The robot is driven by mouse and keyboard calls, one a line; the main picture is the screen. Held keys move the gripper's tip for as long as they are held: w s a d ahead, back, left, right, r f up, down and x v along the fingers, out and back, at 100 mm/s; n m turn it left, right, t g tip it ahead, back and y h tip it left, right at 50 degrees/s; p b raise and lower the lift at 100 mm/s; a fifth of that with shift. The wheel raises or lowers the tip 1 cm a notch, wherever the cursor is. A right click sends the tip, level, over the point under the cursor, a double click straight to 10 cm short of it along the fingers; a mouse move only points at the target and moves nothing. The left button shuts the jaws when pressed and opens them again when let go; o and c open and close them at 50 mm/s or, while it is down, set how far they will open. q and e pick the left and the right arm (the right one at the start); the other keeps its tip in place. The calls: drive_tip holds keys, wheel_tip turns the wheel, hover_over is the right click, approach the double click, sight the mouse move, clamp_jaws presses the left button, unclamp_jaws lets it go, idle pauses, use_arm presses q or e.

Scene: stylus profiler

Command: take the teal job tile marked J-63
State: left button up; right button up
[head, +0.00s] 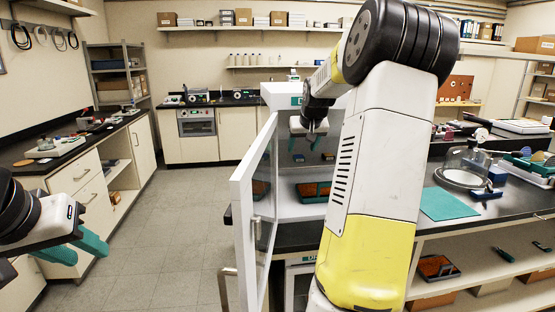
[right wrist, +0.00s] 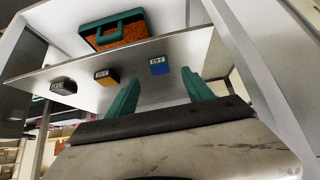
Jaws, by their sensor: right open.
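In the right wrist view three small block-like tiles sit in a row on a pale shelf: a dark one (right wrist: 63,86), a yellow one (right wrist: 107,76) and a blue one (right wrist: 158,65). Each has a small label too small to read surely. No tile looks clearly teal. My right gripper (right wrist: 160,95) is open and empty, its teal fingers pointing toward the shelf, with the blue tile showing beyond the gap. In the head view the right gripper (head: 308,127) is at the cabinet's opening. My left gripper (head: 76,250) is open and empty at lower left.
The white cabinet (head: 277,96) has its glass door (head: 250,200) swung open left of my right arm. A teal-and-orange case (right wrist: 115,32) lies in it. A teal mat (head: 448,203) and a glass dome (head: 466,163) are on the right bench. The floor at left is clear.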

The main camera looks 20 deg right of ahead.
sight(299, 156)
drive_tip(key=shift+x, duration=2.8)
drive_tip(key=shift+r, duration=0.1)
clamp_jaws()
drive_tip(key=shift+r, duration=0.1)
drive_tip(key=shift+r, duration=0.25)
drive_tip(key=s+a, duration=0.4)
drive_tip(key=s, duration=1.3)
drive_tip(key=shift+s+r, duration=0.3)
drive_tip(key=shift+r, duration=0.1)
drive_tip(key=shift+a, duration=0.1)
drive_tip(key=c, duration=0.9)
unclamp_jaws()
clamp_jaws()
